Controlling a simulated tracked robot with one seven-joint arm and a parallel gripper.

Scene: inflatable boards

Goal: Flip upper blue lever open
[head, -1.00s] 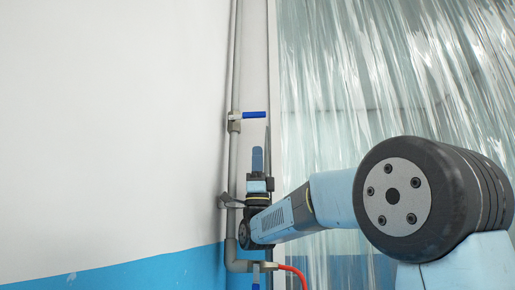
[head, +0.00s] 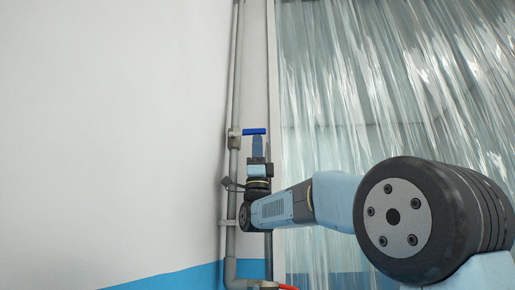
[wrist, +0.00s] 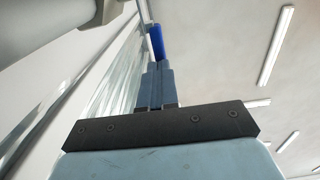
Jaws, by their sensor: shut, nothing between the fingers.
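The upper blue lever (head: 254,131) sticks out to the right, roughly level, from a valve on the grey vertical pipe (head: 234,165). My gripper (head: 257,140) points upward just below the lever, its fingers shut and empty. In the wrist view, the shut fingers (wrist: 155,84) point toward the lever (wrist: 156,42), which shows just beyond their tips. I cannot tell whether the tips touch it.
A white wall (head: 110,140) with a blue lower band stands left of the pipe. A clear strip curtain (head: 390,90) hangs to the right. A red hose end (head: 288,287) shows at the bottom. Pipe brackets are close to my wrist.

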